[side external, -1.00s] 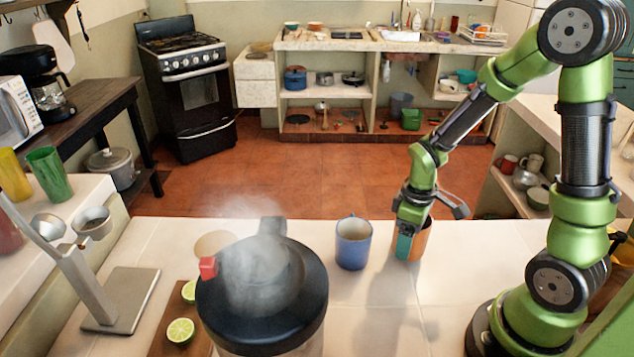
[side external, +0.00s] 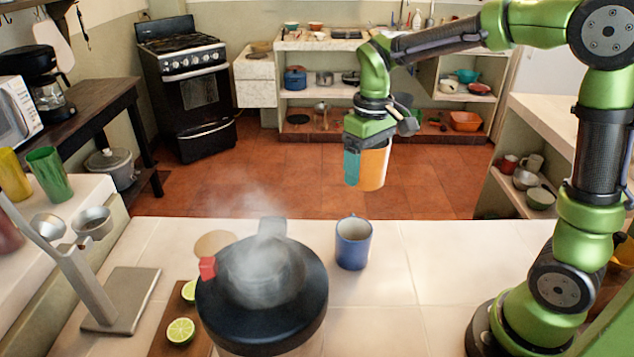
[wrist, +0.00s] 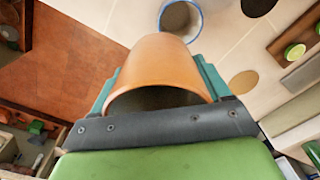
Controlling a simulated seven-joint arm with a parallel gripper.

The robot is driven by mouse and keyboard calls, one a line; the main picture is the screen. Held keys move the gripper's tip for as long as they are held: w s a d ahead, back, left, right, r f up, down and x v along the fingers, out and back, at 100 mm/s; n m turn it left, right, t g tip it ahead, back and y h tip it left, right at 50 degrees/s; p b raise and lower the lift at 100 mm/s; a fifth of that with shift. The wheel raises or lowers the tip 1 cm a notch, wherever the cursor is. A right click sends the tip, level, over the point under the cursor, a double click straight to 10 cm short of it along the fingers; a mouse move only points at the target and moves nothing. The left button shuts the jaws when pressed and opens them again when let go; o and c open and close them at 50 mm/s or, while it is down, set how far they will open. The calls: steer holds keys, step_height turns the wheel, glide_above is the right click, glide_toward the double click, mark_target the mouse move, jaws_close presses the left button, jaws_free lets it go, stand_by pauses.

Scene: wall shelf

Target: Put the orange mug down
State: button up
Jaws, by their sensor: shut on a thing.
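The orange mug (side external: 374,166) is held up in the air by my gripper (side external: 358,160). In the side external view it appears above and behind the blue mug, against the red floor. The wrist view shows the orange mug (wrist: 158,70) between two teal fingers, one on each side of it. My gripper (wrist: 158,85) is shut on the mug. In the side external view a teal finger covers part of the mug's left side.
A blue mug (side external: 353,243) stands on the pale tiled counter (side external: 440,270). A black-lidded container (side external: 262,300) giving off steam is left of it. Cut limes (side external: 180,331) lie on a board at the lower left. The counter right of the blue mug is clear.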

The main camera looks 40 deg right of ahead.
steer(key=shift+w+a+f, duration=0.1)
steer(key=shift+a, duration=0.25)
steer(key=s+d+f+n, duration=0.3)
steer(key=s+d+f, duration=0.3)
steer(key=s, duration=0.3)
steer(key=shift+s+f, duration=0.25)
steer(key=shift+f, duration=0.65)
step_height(320, 180, down, 10)
steer(key=shift+r, duration=0.2)
steer(key=shift+f, duration=0.1)
